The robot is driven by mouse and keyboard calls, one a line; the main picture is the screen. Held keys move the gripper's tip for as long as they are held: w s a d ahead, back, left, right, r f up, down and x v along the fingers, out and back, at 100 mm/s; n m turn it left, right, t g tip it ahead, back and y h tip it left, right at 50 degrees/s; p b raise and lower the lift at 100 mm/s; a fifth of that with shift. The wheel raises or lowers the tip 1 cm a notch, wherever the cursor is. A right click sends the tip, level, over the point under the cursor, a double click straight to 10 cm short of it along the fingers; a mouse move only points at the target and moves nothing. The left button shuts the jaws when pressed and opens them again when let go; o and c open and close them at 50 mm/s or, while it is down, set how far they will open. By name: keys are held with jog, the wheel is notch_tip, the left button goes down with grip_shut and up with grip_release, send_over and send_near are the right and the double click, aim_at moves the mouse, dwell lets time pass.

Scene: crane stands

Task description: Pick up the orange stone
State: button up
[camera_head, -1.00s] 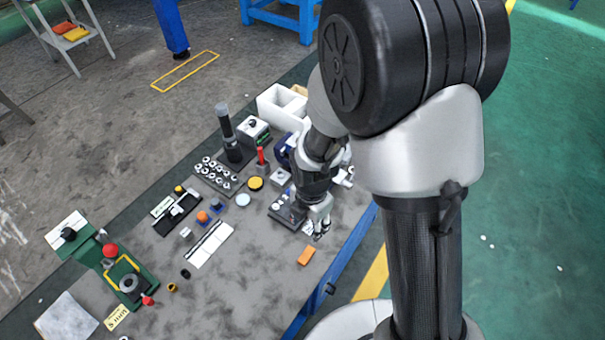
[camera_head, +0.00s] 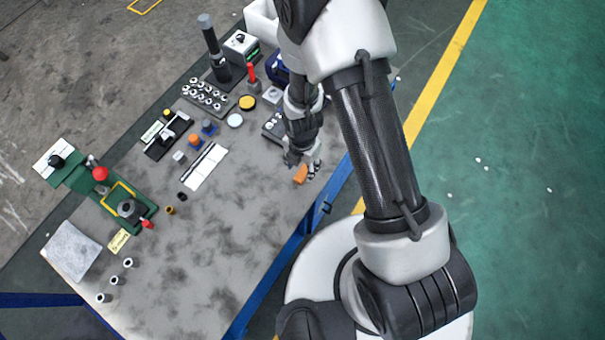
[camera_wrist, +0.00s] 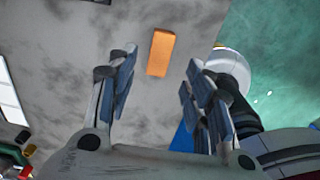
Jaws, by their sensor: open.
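The orange stone (camera_head: 300,174) is a small orange block lying on the grey worktable (camera_head: 240,235), near its right edge. My gripper (camera_head: 303,163) is just above and beside it in the head view, partly overlapping it. In the wrist view the stone (camera_wrist: 161,53) lies on the table beyond the fingertips, roughly between their lines. My gripper also shows there (camera_wrist: 158,75), with its two fingers spread wide and nothing between them. The height of the fingers above the stone is hard to tell.
A black-and-white strip (camera_head: 205,166), an orange knob (camera_head: 194,140) and a rack of several metal parts (camera_head: 205,95) stand left of my gripper. A green fixture (camera_head: 125,197) is further left. The front of the table is mostly clear.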

aim_at(302, 173)
notch_tip(302, 173, down, 5)
jog(key=shift+w+f+b, duration=0.1)
jog(key=shift+w+b, duration=0.05)
jog(key=shift+b, duration=0.9)
jog(key=shift+c, duration=0.3)
grip_shut()
